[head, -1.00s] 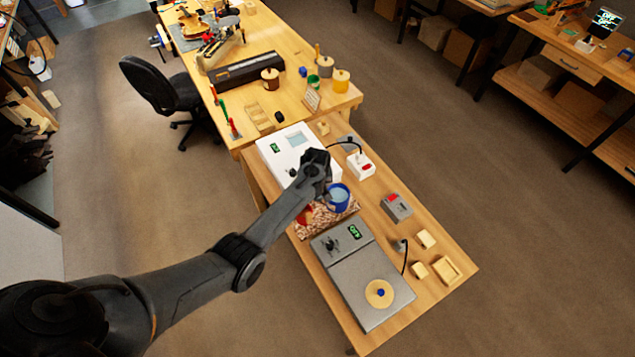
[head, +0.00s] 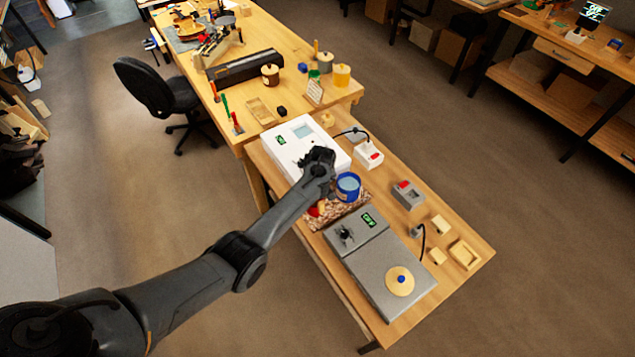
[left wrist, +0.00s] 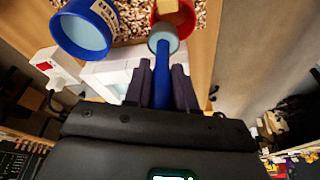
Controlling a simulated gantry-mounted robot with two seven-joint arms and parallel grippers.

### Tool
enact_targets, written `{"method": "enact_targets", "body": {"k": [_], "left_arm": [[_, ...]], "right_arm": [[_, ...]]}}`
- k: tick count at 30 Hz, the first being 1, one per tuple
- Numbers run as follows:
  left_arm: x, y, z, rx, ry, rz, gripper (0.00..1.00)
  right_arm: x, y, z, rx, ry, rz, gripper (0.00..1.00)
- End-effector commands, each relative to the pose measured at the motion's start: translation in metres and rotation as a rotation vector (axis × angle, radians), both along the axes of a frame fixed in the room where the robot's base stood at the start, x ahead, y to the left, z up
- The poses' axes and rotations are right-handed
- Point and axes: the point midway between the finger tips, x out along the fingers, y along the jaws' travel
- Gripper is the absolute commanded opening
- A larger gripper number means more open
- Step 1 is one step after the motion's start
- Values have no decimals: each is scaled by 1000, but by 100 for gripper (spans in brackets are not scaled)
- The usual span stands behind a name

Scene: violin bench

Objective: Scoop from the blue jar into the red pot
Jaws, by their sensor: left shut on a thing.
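The blue jar (head: 348,187) stands on the bench just right of my left gripper (head: 322,178); it also shows at upper left in the left wrist view (left wrist: 88,28), with a pale blue inside. My left gripper (left wrist: 163,88) is shut on the blue handle of a scoop (left wrist: 162,68). The scoop's pale blue-grey bowl overlaps the pot's near edge in that view. I cannot tell whether the bowl holds anything. My right gripper is not in view.
The jar and pot stand on a speckled mat (head: 345,209). A white device (head: 303,145) lies behind, and a grey hotplate-like device (head: 385,275) with a round tan disc in front. A white switch box (head: 369,155) and a grey one (head: 408,195) stand to the right.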

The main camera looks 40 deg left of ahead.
Motion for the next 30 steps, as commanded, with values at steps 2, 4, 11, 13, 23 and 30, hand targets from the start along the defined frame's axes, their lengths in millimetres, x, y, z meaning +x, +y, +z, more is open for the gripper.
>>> {"method": "enact_targets", "body": {"k": [2, 4, 11, 13, 23, 30], "left_arm": [[-1, 0, -10, -8, -6, 0, 0], [-3, 2, -7, -54, -47, 1, 0], [-9, 8, -15, -180, -169, 2, 0], [-11, 10, -17, -216, -205, 4, 0], [-18, 18, -19, -374, -355, 2, 0], [-22, 23, -23, -482, -458, 3, 0]], "right_arm": [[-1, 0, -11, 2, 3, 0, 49], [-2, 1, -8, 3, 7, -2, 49], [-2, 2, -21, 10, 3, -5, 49], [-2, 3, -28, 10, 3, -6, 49], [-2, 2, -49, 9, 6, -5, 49], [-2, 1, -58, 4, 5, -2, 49]]}}
